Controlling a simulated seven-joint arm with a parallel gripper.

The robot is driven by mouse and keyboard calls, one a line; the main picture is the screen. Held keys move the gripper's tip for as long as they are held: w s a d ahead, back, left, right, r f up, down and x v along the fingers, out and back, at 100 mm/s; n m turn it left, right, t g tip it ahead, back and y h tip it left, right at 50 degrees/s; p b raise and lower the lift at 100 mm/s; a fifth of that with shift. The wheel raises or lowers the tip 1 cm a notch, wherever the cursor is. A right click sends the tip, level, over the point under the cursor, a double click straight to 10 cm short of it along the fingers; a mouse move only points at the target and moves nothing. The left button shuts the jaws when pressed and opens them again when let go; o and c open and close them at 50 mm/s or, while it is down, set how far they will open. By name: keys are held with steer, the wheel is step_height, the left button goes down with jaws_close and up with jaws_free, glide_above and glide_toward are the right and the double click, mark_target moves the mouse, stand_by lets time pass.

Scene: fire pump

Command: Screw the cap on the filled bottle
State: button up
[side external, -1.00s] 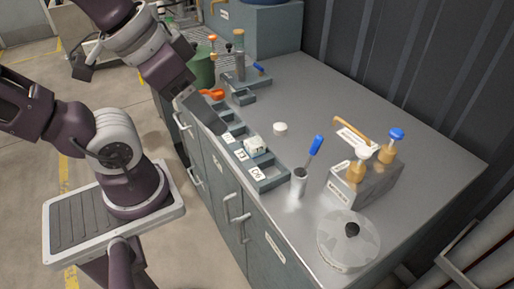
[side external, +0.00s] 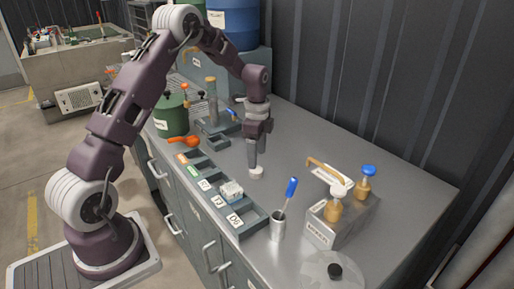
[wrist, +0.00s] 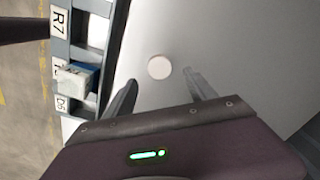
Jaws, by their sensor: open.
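A round white cap (side external: 256,173) lies on the grey bench top; it also shows in the wrist view (wrist: 159,67). Two amber bottles stand in a grey block at the right. The rear bottle (side external: 362,189) has a blue top. The front bottle (side external: 333,211) shows no blue top; its fill is too small to judge. My gripper (side external: 255,163) points down at the cap in the side view. In the wrist view my gripper (wrist: 160,75) is open and empty, with the cap between and just beyond its fingertips. Contact with the cap cannot be told.
A compartment tray (side external: 247,229) with a white-and-blue box (side external: 231,190) lines the front edge. A metal cup (side external: 277,227) holds a blue-handled tool (side external: 290,190). A clear lidded dish (side external: 334,272) is nearest. A wall (side external: 400,100) stands behind. Bench between cap and block is clear.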

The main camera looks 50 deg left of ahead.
mark_target(257, 170)
step_height(257, 170, down, 5)
steer(key=shift+f, duration=0.1)
